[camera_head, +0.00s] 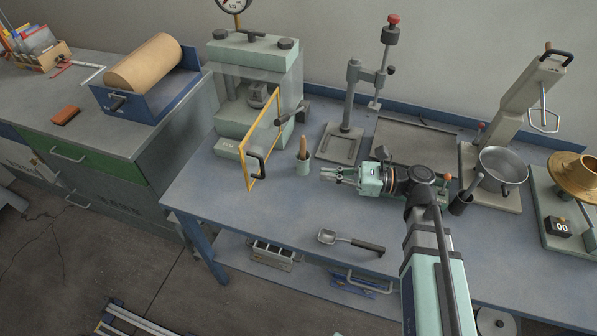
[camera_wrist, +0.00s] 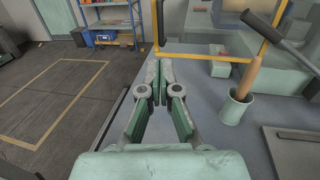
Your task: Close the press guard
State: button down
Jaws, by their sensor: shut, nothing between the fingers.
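The press (camera_head: 228,118) stands at the back left of the bench, with a mint-green top and base. Its guard (camera_head: 262,134), a yellow-framed clear panel with a black handle (camera_head: 258,165), is swung open, jutting out toward the bench's front. The guard's yellow frame (camera_wrist: 201,57) also shows at the top of the wrist view, with part of a dark handle (camera_wrist: 160,22). My gripper (camera_head: 325,174) is shut and empty, above the bench to the right of the guard and apart from it. In the wrist view its fingertips (camera_wrist: 166,66) meet, pointing toward the guard's lower edge.
A green cup with a wooden-handled tool (camera_head: 302,168) stands between guard and gripper; it is right of the fingers in the wrist view (camera_wrist: 233,108). A lever stand (camera_head: 340,145) is behind. A scoop (camera_head: 350,242) lies at the front. Bench surface left of the guard is clear.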

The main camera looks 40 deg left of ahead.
jog(key=p+x, duration=0.4)
jog(key=x, duration=0.9)
jog(key=shift+a, duration=0.3)
